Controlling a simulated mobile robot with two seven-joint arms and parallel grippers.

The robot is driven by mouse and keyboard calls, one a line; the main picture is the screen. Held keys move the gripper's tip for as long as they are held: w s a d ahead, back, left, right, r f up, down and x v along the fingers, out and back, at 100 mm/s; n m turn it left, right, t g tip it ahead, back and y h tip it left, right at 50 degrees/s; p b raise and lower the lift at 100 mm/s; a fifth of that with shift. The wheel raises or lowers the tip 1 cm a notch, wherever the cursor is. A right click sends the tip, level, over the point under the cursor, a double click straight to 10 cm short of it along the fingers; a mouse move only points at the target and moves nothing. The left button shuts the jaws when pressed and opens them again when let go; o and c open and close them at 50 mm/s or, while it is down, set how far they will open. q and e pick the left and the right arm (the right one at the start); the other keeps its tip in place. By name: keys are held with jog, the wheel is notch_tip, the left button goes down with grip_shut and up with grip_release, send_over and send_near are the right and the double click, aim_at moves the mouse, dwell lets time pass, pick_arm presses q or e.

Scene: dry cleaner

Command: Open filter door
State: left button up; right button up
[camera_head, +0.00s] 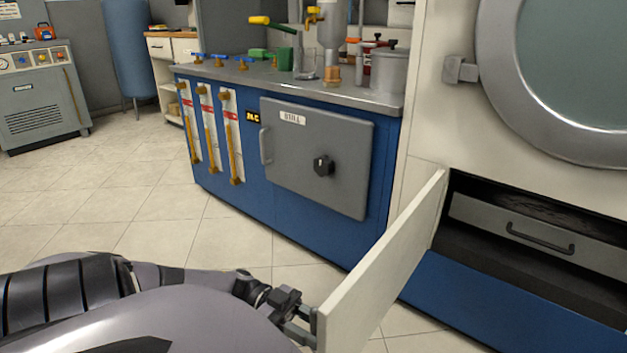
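The filter door (385,265) is a cream panel below the large round machine door. It stands swung wide open, hinged at its far edge beside the opening. My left gripper (306,324) is at the door's free near edge, on its outer side, with its fingertips at or against the panel. A handle on that outer face is hidden, and I cannot tell whether the fingers are closed on anything. Inside the dark opening (530,245) is a grey drawer front (535,235) with a black bar handle (540,238). My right gripper is not in view.
A blue still cabinet (260,200) with a closed grey door (318,155) stands behind the open panel. The round glass door (490,60) is above the opening. Tiled floor (130,215) at the left is clear. A grey unit (40,95) stands far left.

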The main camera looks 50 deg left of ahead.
pick_arm(q)
jog(key=v, duration=0.7)
dwell(0.5)
